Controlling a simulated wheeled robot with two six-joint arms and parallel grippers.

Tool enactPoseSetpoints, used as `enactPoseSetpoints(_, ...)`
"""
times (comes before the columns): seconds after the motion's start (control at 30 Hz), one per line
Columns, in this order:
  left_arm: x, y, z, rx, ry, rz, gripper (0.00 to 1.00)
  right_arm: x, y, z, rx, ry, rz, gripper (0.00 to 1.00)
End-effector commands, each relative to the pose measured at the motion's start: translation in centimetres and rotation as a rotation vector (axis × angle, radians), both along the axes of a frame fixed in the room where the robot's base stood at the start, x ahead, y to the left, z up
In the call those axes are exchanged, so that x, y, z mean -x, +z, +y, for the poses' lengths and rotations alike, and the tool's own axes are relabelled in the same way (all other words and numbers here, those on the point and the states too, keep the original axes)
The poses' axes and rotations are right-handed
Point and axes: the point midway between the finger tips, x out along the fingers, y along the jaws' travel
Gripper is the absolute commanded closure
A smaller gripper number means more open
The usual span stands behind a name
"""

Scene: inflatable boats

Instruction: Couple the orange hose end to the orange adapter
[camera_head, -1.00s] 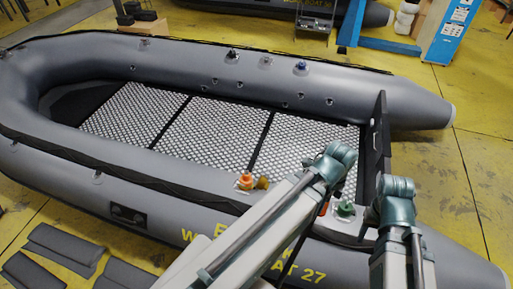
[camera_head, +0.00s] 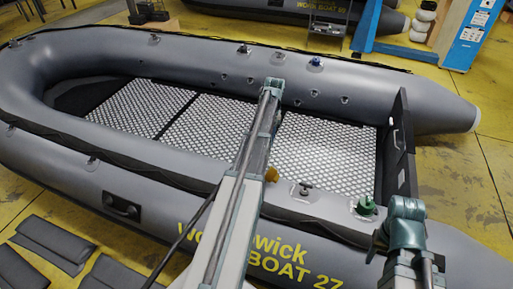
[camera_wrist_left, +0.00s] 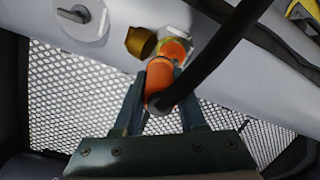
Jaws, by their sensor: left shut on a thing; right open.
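In the left wrist view my left gripper (camera_wrist_left: 163,78) is shut on the orange hose end (camera_wrist_left: 160,82), from which a thick black hose (camera_wrist_left: 225,42) runs to the upper right. The orange adapter (camera_wrist_left: 174,49) sits on the grey boat tube just beyond the hose end. The two overlap in this view; I cannot tell whether they are joined. A brass fitting (camera_wrist_left: 140,42) is beside the adapter and shows in the head view (camera_head: 271,174). There my left arm hides the adapter, hose end and left gripper. My right gripper (camera_head: 377,246) is open, low at the right, partly hidden.
The grey inflatable boat (camera_head: 150,180) fills the view. A green valve fitting (camera_head: 366,206) and a grey valve (camera_head: 303,190) sit on its near tube. The dark transom (camera_head: 400,150) rises at the right. Grey pads (camera_head: 52,243) lie on the yellow floor.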

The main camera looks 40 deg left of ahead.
Motion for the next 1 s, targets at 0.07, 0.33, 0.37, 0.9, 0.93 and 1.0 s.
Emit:
enactPoseSetpoints(0.07, -0.3, -1.2, 2.4, 0.001, 0.102, 0.008, 1.00, 0.0, -1.3, 0.0, 0.000, 0.000, 0.000, 0.50)
enactPoseSetpoints(0.33, 0.0, -1.8, 4.8, 0.003, 0.241, 0.018, 1.00, 0.0, -1.8, 0.0, 0.000, 0.000, 0.000, 0.50)
enactPoseSetpoints(0.37, 0.1, -1.7, 4.8, 0.003, 0.242, 0.018, 1.00, 0.0, -1.8, 0.0, 0.000, 0.000, 0.000, 0.50)
enactPoseSetpoints(0.9, 0.6, -4.7, 4.5, 0.003, 0.238, 0.018, 1.00, 0.0, -4.8, 0.0, 0.000, 0.000, 0.000, 0.50)
enactPoseSetpoints(0.93, 0.7, -5.0, 4.5, 0.003, 0.238, 0.018, 1.00, 0.0, -5.1, 0.0, 0.000, 0.000, 0.000, 0.50)
enactPoseSetpoints(1.0, 0.8, -5.7, 4.5, 0.003, 0.238, 0.018, 1.00, 0.0, -5.8, 0.0, 0.000, 0.000, 0.000, 0.50)
